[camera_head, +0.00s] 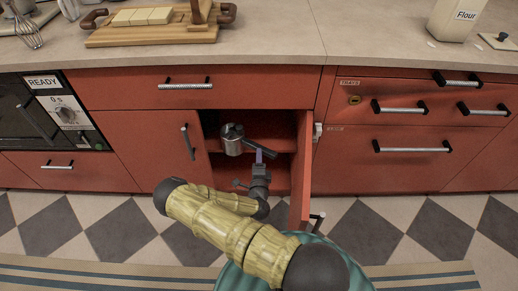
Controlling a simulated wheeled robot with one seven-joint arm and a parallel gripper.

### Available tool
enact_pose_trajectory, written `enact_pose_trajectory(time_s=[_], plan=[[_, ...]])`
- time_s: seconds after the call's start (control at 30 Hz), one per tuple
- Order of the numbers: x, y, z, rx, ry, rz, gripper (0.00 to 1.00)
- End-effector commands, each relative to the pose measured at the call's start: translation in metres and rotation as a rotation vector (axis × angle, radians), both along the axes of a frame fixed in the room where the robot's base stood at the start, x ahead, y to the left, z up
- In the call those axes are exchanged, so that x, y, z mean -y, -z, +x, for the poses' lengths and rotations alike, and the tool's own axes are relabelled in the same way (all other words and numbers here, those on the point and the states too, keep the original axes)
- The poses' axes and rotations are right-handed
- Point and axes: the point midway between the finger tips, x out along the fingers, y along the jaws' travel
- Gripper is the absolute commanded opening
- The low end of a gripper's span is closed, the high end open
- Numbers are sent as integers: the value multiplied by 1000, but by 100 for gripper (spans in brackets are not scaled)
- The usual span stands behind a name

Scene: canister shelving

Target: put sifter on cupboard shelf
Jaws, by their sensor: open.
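The sifter (232,142) is a round metal cup with a dark handle pointing to the lower right. It appears upright on the cupboard shelf (287,144), inside the open red cupboard, near the shelf's left side. My gripper (259,157) is open in front of the cupboard, below and to the right of the sifter's cup, close to its handle. I cannot tell whether a finger touches the handle. The sifter's base is partly hard to make out against the shelf.
The open cupboard door (301,175) stands out to the right of my gripper. A closed door with a handle (188,142) lies to the left.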

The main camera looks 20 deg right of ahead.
Motion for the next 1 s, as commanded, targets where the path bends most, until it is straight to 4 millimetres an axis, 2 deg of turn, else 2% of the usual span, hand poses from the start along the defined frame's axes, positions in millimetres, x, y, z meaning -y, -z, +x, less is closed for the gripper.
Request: enact_pose_trajectory(time_s=[0.1, 0.3, 0.87, 1.0], plan=[[-10, -2, -22, -4, -3, -3, 45], [-20, -1, -45, -1, -2, 0, 45], [-21, 0, -49, 0, -1, 1, 45], [-21, -4, -48, 1, -1, 1, 22]])
